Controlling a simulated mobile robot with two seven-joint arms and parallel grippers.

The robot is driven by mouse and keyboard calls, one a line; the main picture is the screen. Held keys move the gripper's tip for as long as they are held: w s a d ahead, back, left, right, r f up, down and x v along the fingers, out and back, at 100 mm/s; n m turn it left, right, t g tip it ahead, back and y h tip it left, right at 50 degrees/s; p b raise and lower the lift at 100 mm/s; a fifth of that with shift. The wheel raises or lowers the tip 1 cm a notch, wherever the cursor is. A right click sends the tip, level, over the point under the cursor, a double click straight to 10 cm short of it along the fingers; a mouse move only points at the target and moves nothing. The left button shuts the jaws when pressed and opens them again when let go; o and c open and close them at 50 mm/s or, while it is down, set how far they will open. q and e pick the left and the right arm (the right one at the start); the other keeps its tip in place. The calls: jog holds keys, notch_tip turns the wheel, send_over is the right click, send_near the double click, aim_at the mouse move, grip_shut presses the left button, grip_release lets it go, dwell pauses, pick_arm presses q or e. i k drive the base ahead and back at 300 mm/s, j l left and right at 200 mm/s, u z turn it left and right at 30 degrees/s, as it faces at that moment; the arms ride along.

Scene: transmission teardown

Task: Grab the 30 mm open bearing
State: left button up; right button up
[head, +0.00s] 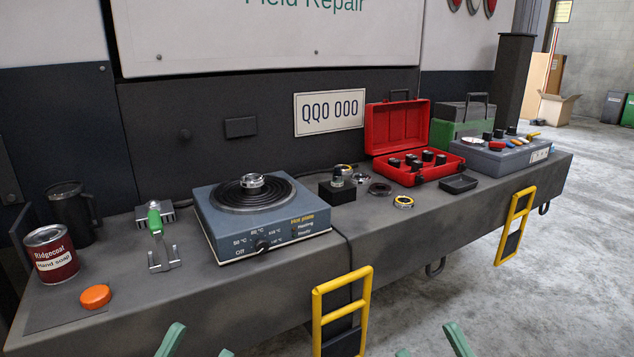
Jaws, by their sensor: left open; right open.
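Several ring-shaped metal parts that look like bearings are in the head view; I cannot read sizes, so I cannot tell which is the 30 mm open bearing. A silvery ring (252,181) sits on the hot plate's dark coil. A dark ring (380,189) and a ring with yellow on it (403,202) lie flat on the bench. Smaller metal parts (361,178) sit by a black block (337,192). My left gripper (198,346) and my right gripper (431,346), with green fingers, are open and empty at the bottom edge, in front of the bench and apart from everything.
The blue-grey hot plate (262,226) stands mid-bench. An open red case (412,172) and black tray (458,184) are right. Yellow handles (341,312) stick out front.

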aim_at(246, 181)
jog(key=i+l+u, duration=0.2)
jog(key=l+u, duration=0.25)
jog(key=l, duration=1.2)
jog(key=l+u, duration=0.5)
jog(key=l, duration=1.1)
jog(key=i+l, duration=0.1)
jog(key=i, duration=0.2)
jog(key=i+l, duration=0.1)
jog(key=i, duration=0.2)
jog(key=j+u, duration=0.25)
jog(key=j, duration=0.25)
jog(key=j+u, duration=0.3)
jog(key=j, duration=0.25)
jog(key=k, duration=0.05)
